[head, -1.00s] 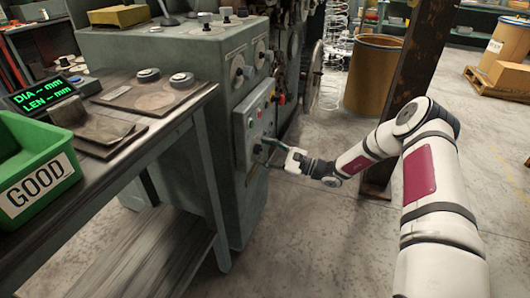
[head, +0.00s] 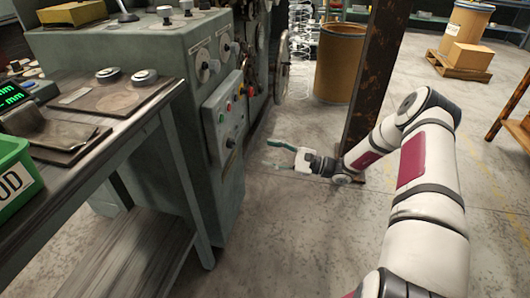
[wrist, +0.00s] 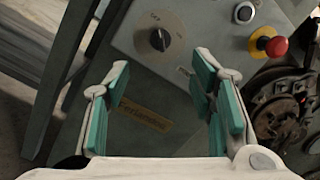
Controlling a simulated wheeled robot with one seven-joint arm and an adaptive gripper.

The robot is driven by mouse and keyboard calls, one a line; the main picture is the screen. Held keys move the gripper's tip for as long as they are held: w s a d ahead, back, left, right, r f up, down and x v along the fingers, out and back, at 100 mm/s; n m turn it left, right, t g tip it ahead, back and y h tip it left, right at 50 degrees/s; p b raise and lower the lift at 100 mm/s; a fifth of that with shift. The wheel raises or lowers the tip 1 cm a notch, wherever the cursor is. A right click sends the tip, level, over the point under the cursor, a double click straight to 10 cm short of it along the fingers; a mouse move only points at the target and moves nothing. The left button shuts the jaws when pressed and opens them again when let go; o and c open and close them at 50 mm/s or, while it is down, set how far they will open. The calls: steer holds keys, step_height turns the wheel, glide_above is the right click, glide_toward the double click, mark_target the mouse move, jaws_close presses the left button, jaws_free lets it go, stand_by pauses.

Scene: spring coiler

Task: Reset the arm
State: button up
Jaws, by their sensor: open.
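My arm reaches from the lower right of the head view toward the green-grey machine. My gripper (head: 281,157) is open and empty, with teal finger pads, out over the bare floor and apart from the machine's control panel (head: 226,115). In the wrist view my gripper (wrist: 165,110) shows its two fingers spread wide with nothing between them. Beyond them are the panel's black rotary knob (wrist: 160,39), a white button (wrist: 244,12) and a red stop button (wrist: 272,43).
A workbench (head: 120,127) with gauges stands at the left, bearing a green bin (head: 14,175). A rusty post (head: 376,75) rises close behind my forearm. A brown drum (head: 338,65) stands beyond it. The concrete floor around my gripper is clear.

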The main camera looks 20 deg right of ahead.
stand_by(0.4)
steer(key=s+a+r+n+g+h, duration=0.2)
steer(key=s+a+r+n+g, duration=0.95)
steer(key=r, duration=0.45)
steer(key=s+a+r+n+g+h, duration=0.1)
steer(key=s+a+r+n+h, duration=0.2)
steer(key=s, duration=0.5)
steer(key=s+a+r+g+h, duration=0.2)
steer(key=s+r+h, duration=0.25)
steer(key=s, duration=0.25)
steer(key=s+d+r+n+t+h, duration=0.1)
steer(key=s+d+n+t+h, duration=0.15)
steer(key=s, duration=0.75)
steer(key=s+d+r+n+t+h, duration=0.1)
steer(key=s+d+r+h, duration=0.2)
steer(key=s, duration=0.6)
step_height(320, 180, up, 27)
steer(key=d+t+p, duration=0.1)
steer(key=t+p, duration=0.2)
steer(key=p, duration=2.3)
steer(key=shift+s+d+f+t+h, duration=0.15)
steer(key=shift+d+t+h, duration=0.15)
steer(key=shift+d+t, duration=0.1)
